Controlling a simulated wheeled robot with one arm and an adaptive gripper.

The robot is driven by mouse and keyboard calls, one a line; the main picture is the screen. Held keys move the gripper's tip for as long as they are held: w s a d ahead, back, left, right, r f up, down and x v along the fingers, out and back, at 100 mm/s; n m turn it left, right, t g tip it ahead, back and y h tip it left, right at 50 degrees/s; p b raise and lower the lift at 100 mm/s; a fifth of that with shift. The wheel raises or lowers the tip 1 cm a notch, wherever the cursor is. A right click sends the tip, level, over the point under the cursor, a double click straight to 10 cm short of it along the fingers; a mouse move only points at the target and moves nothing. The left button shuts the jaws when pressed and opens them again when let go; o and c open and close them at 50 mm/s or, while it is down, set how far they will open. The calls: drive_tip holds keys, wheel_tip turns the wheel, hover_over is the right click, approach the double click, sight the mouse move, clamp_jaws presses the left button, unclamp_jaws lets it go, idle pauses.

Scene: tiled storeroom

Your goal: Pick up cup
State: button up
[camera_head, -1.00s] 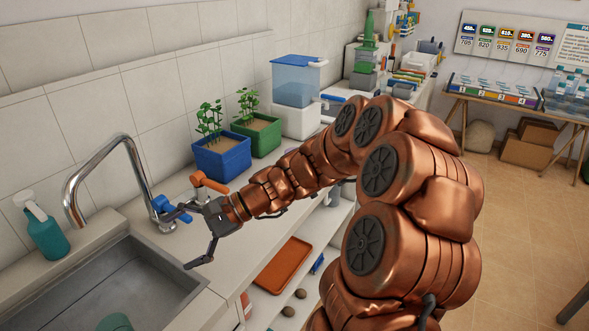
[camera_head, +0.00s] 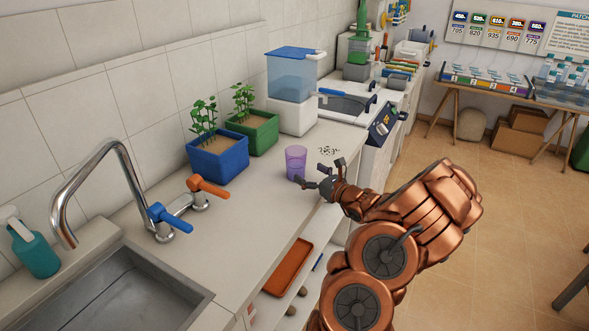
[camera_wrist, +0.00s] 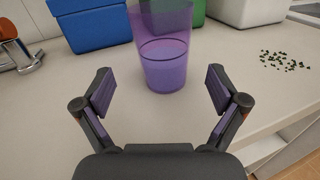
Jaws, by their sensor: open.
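A translucent purple cup (camera_head: 296,162) stands upright on the counter, to the right of the blue planter. It also shows in the wrist view (camera_wrist: 165,58), straight ahead between my fingers. My gripper (camera_head: 311,175) is open and empty, just in front and to the right of the cup in the head view. In the wrist view the two fingertips (camera_wrist: 160,90) are spread wide to either side, with the cup a little beyond them. I see no contact with the cup.
A blue planter (camera_head: 217,158) and a green planter (camera_head: 250,133) stand behind the cup against the wall. A water tank (camera_head: 293,80) stands farther back. Dark bits (camera_head: 329,151) lie on the counter right of the cup. The sink (camera_head: 125,295) and tap are at left.

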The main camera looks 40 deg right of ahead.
sight(302, 167)
drive_tip(key=shift+w+a, duration=0.15)
drive_tip(key=shift+w, duration=0.25)
drive_tip(key=shift+w+d+r+p, duration=0.15)
drive_tip(key=shift+w+p, duration=0.15)
drive_tip(key=shift+w, duration=0.25)
drive_tip(key=shift+w+d+p, duration=0.15)
drive_tip(key=shift+w+p, duration=0.15)
drive_tip(key=shift+w, duration=0.25)
drive_tip(key=shift+w+d+p, duration=0.1)
drive_tip(key=shift+w+p, duration=0.75)
drive_tip(key=shift+w, duration=1.3)
drive_tip(key=c, duration=1.3)
